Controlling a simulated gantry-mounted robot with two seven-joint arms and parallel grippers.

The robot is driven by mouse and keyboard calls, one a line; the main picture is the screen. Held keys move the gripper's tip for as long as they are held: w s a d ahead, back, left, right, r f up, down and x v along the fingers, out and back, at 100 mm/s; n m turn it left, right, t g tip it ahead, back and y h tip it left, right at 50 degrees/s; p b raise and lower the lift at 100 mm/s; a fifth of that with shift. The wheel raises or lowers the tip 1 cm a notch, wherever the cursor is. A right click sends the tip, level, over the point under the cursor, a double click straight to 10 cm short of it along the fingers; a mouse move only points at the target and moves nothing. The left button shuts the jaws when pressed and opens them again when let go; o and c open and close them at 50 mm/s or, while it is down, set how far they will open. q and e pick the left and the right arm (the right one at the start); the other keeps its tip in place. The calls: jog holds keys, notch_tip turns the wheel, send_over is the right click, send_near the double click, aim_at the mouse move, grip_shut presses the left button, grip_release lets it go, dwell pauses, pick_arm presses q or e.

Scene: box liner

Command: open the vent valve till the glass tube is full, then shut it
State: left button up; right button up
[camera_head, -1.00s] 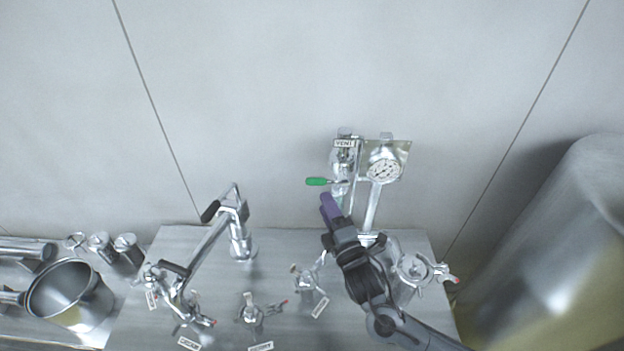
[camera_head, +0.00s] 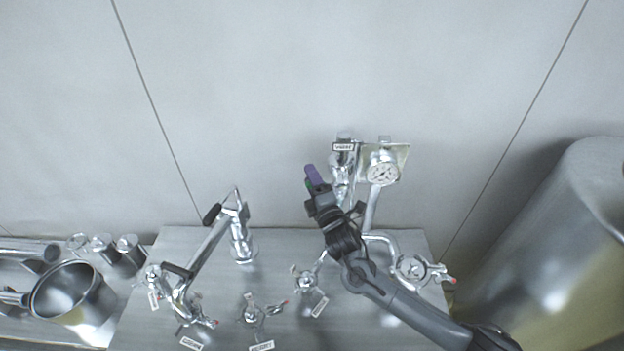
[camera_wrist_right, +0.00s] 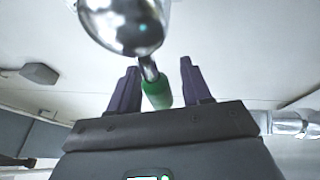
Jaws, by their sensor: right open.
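The vent valve (camera_head: 342,160), under its VENT label (camera_head: 343,147), stands upright beside a round gauge. Its green lever handle (camera_wrist_right: 157,93) lies between the two purple fingers of my right gripper (camera_wrist_right: 160,85) in the right wrist view. The fingers are open, with a gap showing on each side of the handle. My left gripper is out of view.
A pressure gauge (camera_head: 383,173) stands right of the valve. Several smaller valves with tags and a bent pipe (camera_head: 208,245) stand on the steel table (camera_head: 270,262). A pot (camera_head: 68,297) is at left, a large tank (camera_head: 560,240) at right.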

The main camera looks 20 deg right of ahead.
jog(key=shift+c, duration=0.4)
grip_shut()
